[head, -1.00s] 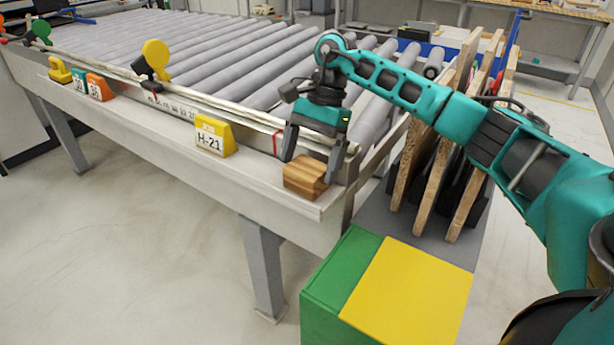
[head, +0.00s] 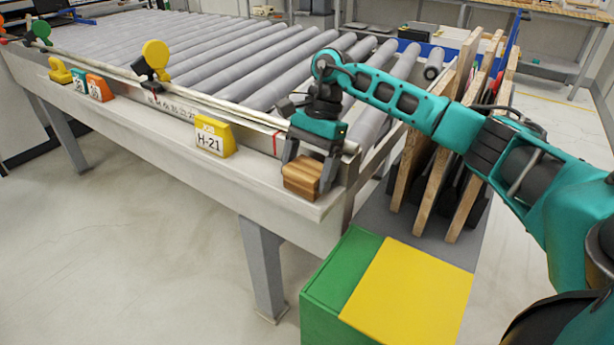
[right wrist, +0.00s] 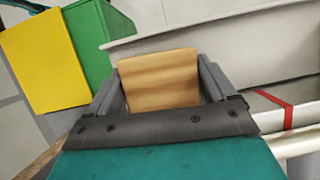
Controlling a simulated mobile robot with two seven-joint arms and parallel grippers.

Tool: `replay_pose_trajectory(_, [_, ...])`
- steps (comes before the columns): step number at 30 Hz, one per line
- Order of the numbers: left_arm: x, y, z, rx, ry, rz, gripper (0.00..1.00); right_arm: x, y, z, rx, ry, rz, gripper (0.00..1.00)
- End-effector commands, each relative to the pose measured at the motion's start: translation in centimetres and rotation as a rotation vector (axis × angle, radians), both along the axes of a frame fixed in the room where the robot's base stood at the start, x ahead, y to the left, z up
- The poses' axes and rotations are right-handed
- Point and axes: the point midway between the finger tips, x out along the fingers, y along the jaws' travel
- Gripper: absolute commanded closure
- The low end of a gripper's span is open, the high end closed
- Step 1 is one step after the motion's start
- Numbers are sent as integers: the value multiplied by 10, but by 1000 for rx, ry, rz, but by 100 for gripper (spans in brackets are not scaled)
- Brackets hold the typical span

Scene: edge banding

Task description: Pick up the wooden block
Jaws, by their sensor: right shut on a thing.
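The wooden block (head: 301,178) is brown with striped grain and sits at the right end of the conveyor's front ledge. My right gripper (head: 308,170) is around it from above, one finger on each side, shut on it. In the right wrist view the block (right wrist: 160,80) lies between the two fingers (right wrist: 162,88). I cannot tell any gap between block and ledge. My left gripper is not in view.
A yellow H-21 marker (head: 214,136) stands on the ledge (head: 250,178) left of the block. Upright boards (head: 440,185) stand at the right. A green and yellow box (head: 410,292) is in front. Rollers (head: 240,65) lie behind.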

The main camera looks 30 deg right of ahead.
Motion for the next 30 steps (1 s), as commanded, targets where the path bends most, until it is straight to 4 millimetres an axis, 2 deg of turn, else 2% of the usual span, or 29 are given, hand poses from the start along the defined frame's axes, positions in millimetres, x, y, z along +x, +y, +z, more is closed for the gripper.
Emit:
replay_pose_trajectory(8, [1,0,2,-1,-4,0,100,0,0,4,1,-2,0,50])
replay_pose_trajectory(14, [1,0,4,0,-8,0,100,1,0,24,2,-5,-1,50])
replay_pose_trajectory(20, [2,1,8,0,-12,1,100,1,0,67,1,-7,0,50])
replay_pose_trajectory(30, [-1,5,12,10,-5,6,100,1,0,161,1,-5,0,50])
